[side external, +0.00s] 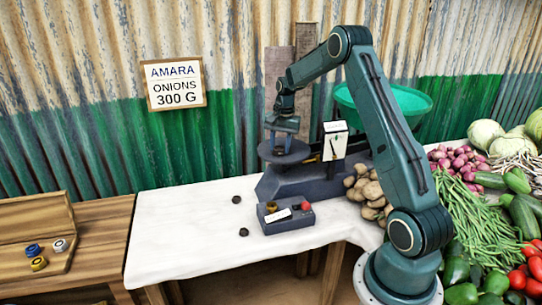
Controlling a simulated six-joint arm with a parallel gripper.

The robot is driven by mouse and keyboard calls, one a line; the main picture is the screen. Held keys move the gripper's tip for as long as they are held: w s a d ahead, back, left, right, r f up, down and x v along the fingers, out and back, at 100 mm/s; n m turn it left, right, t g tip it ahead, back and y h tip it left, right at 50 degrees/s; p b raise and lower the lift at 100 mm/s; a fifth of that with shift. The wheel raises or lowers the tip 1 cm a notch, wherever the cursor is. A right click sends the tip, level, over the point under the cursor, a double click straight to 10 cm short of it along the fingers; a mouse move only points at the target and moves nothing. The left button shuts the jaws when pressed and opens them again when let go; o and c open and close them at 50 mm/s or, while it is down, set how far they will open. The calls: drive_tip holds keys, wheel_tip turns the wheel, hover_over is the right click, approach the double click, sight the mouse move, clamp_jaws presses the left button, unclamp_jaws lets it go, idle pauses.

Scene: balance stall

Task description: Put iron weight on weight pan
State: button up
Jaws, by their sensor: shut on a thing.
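The weight pan (297,157) is a dark round plate on the left side of the dark balance scale (318,177). My gripper (282,139) points down just above or at this pan. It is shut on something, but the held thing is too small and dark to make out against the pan. I cannot tell whether it touches the pan. Two small dark round weights, one farther back (236,199) and one nearer (243,232), lie apart on the white cloth left of the scale.
A grey box (286,226) with yellow and red round pieces stands before the scale. A green bowl (410,98) sits behind my arm. Potatoes (369,193) and vegetables fill the right. A wooden tray (20,265) holds several coloured pieces. A sign reads AMARA ONIONS 300 G (175,85). The cloth's left is clear.

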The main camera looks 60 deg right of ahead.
sight(283, 148)
drive_tip(key=o, duration=1.1)
drive_tip(key=shift+f, duration=0.1)
wheel_tip(283, 148, up, 12)
drive_tip(key=s, duration=0.1)
drive_tip(key=shift+d, duration=0.1)
idle(0.4)
